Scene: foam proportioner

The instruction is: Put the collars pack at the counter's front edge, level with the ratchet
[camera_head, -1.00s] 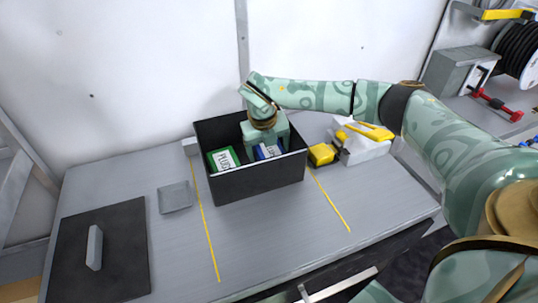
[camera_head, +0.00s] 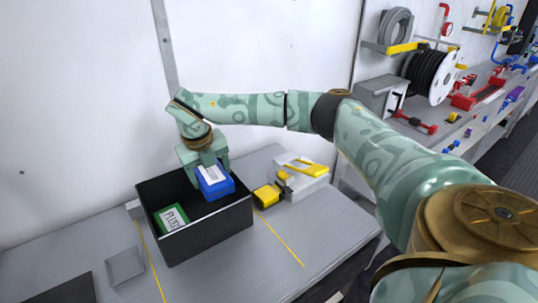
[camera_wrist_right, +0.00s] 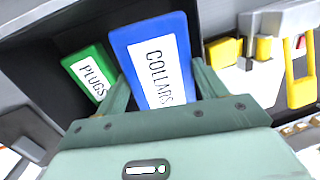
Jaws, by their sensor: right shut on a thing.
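The blue collars pack (camera_head: 216,181) with a white label is between the fingers of my right gripper (camera_head: 206,167), which is shut on it. It is held upright at the top of the black bin, about level with the rim. In the right wrist view the label of the collars pack (camera_wrist_right: 158,66) reads COLLARS, with a finger of the right gripper (camera_wrist_right: 160,88) on each side. I cannot pick out the ratchet with certainty. My left gripper is not in view.
The black bin (camera_head: 210,238) holds a green PLUGS pack (camera_head: 172,219). A yellow and black item (camera_head: 267,195) and a white block with yellow parts (camera_head: 301,178) stand right of it. The grey counter (camera_head: 315,235) is clear towards its front. A farther bench holds a cable reel (camera_head: 431,76) and red tools.

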